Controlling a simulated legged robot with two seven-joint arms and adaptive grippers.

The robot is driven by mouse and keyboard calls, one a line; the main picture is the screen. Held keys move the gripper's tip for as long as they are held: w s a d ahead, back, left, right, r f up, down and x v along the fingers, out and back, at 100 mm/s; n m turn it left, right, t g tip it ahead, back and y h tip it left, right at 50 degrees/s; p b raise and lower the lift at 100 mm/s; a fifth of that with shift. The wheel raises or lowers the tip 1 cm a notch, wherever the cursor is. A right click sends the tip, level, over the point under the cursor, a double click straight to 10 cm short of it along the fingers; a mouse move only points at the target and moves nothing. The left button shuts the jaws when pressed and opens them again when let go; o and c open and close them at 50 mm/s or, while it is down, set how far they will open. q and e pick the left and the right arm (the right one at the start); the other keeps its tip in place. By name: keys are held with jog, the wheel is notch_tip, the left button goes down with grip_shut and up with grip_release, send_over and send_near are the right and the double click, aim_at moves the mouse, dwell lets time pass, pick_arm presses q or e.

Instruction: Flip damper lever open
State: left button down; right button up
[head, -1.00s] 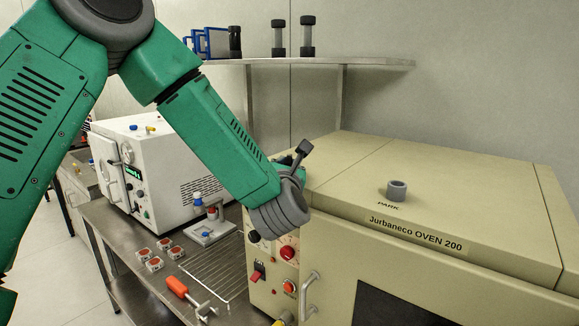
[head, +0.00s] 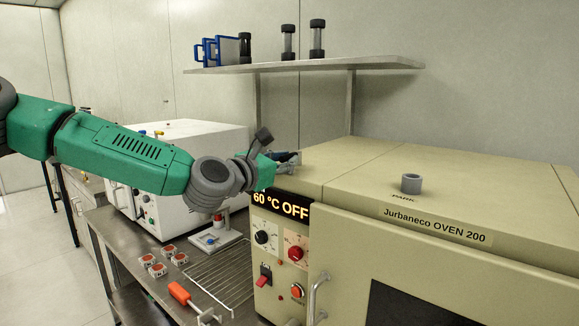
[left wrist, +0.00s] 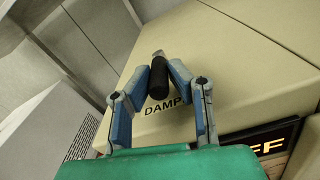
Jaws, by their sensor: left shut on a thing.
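The damper lever (left wrist: 160,78) has a black grip and a light metal tip, and stands above the beige oven top beside the lettering "DAMP", which is partly covered. My left gripper (left wrist: 161,74) is shut on the lever's black grip, a blue finger on each side. In the head view my left gripper (head: 290,158) is at the oven's back left top corner, small and partly hidden by my green wrist. The oven (head: 440,190) carries the label "Jurbaneco OVEN 200". My right gripper is in neither view.
The oven display (head: 280,206) reads "60 °C OFF", above knobs and a red switch. A grey post (head: 411,183) stands on the oven top. A white machine (head: 190,128) is behind my arm. A wall shelf (head: 310,66) hangs above. A wire rack (head: 222,273) lies on the steel bench.

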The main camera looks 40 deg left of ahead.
pick_arm(q)
jog(key=shift+a+h, duration=0.1)
jog(key=shift+h, duration=0.2)
jog(key=c, duration=1.5)
grip_release()
jog(key=shift+r, duration=0.1)
jog(key=shift+a, duration=0.1)
jog(key=shift+s, duration=0.1)
jog(key=s, duration=0.7)
jog(key=shift+s+a, duration=0.15)
jog(key=shift+a, duration=0.25)
